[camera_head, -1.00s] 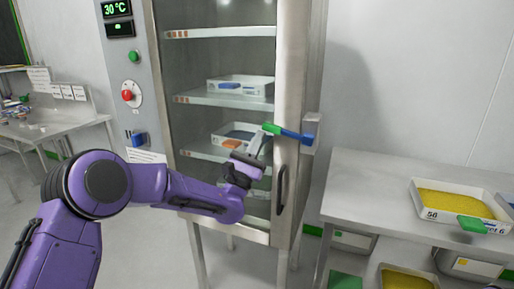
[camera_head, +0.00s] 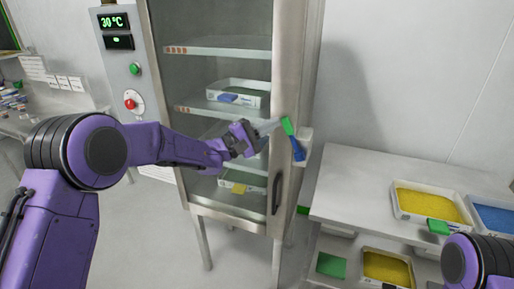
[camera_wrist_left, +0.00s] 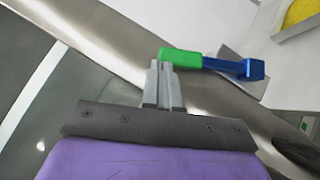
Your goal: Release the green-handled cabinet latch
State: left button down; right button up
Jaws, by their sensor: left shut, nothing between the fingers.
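The cabinet latch has a green handle (camera_head: 288,125) and a blue part (camera_head: 298,149) at the right edge of the glass-fronted cabinet. It stands steeply tilted, green end up and blue end lower right. My left gripper (camera_head: 279,124) is shut and empty, its fingertips at the left side of the green handle. In the left wrist view, the shut fingertips (camera_wrist_left: 163,66) are right at the left end of the green handle (camera_wrist_left: 180,58), seemingly touching it. The blue part (camera_wrist_left: 235,68) extends right to a metal bracket. My right gripper is out of view.
The cabinet door (camera_head: 230,160) looks shut, with a dark vertical handle (camera_head: 277,192) below the latch. White trays (camera_head: 238,92) sit on shelves inside. A bench (camera_head: 350,185) with a yellow-filled tray (camera_head: 429,203) stands to the right.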

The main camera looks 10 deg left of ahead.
pick_arm(q)
jog(key=shift+s+d+r+m+g+y+p, duration=0.1)
jog(key=shift+d+r+m+g+p, duration=0.25)
jog(key=shift+d+p, duration=0.65)
jog(key=shift+s+d+r+m+g+y+p, duration=0.1)
jog(key=shift+d+r+m+g+p, duration=0.15)
jog(key=shift+d+r+p, duration=0.7)
jog(key=shift+s+d+r+m+g+y+p, duration=0.15)
jog(key=shift+d+m+p, duration=0.35)
jog(key=shift+p, duration=0.85)
jog(key=shift+d, duration=0.1)
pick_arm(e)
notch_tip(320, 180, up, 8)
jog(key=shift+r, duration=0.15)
pick_arm(q)
jog(key=a, duration=0.1)
jog(key=a+p, duration=0.1)
jog(key=a, duration=0.1)
jog(key=shift+w+r, duration=0.1)
jog(key=shift+w, duration=0.15)
jog(key=b, duration=0.4)
send_near(289, 118)
jog(key=s+a+r, duration=0.3)
jog(key=a, duration=0.1)
jog(key=shift+w+f, duration=0.2)
jog(key=shift+w, duration=0.05)
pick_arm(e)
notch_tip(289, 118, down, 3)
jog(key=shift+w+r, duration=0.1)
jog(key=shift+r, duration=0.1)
